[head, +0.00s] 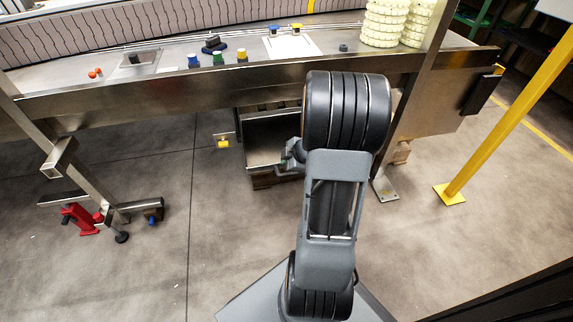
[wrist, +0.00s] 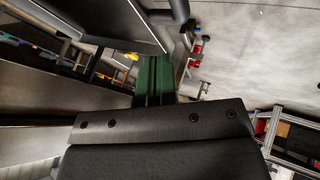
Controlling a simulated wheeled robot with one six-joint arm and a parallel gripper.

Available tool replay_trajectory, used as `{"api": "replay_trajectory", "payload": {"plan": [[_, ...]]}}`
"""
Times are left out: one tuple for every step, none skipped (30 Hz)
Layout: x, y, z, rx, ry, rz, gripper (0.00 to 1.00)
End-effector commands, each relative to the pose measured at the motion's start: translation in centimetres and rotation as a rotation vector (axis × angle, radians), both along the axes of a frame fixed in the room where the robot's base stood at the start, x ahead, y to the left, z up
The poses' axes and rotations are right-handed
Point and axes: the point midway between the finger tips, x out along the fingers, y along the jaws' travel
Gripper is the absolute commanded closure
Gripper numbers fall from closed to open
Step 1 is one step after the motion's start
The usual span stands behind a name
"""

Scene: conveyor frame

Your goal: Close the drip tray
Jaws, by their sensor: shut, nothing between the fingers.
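The drip tray (head: 262,148) looks like a shallow steel tray under the conveyor frame, sticking out toward me in the head view. Its right part is hidden behind my arm. My gripper (head: 284,163) is mostly hidden by my arm in the head view; a small part shows at the tray's front right area. I cannot tell whether it touches the tray. In the wrist view my gripper (wrist: 153,78) shows green fingers closed together with nothing between them. A large dark flat surface lies to their left in that view; I cannot tell if it is the tray.
The conveyor frame (head: 180,93) crosses above the tray, with coloured caps and stacked cream belt rolls (head: 384,22) on its top. A yellow-ended handle (head: 222,143) hangs left of the tray. A yellow post (head: 500,120) stands at right.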

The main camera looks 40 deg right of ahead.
Motion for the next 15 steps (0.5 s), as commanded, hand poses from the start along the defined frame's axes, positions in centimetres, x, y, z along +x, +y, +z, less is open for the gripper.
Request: {"api": "replay_trajectory", "payload": {"plan": [[0.6,0.2,-1.3,-0.002,0.0,0.002,1.0],[0.9,0.2,-1.8,-0.002,-0.001,0.003,1.0],[1.3,0.3,-2.3,-0.002,0.0,0.002,1.0],[1.5,0.4,-2.7,-0.001,0.0,0.002,1.0],[1.8,0.5,-3.0,-0.001,-0.001,0.003,1.0],[2.2,0.5,-3.4,-0.002,-0.001,0.002,1.0],[2.4,0.6,-3.8,-0.002,-0.002,0.001,1.0],[2.7,0.6,-4.1,-0.002,0.0,0.0,1.0],[3.0,0.7,-4.5,-0.002,-0.001,0.001,1.0],[3.2,0.8,-4.7,-0.002,-0.001,0.001,1.0],[3.4,0.8,-4.9,-0.003,-0.001,0.001,1.0],[3.6,0.8,-5.1,-0.003,-0.001,0.001,1.0],[3.7,0.9,-5.3,-0.003,-0.001,0.001,1.0],[3.9,0.9,-5.4,-0.003,-0.001,0.0,1.0],[4.0,0.9,-5.6,-0.003,-0.001,0.0,1.0]]}}
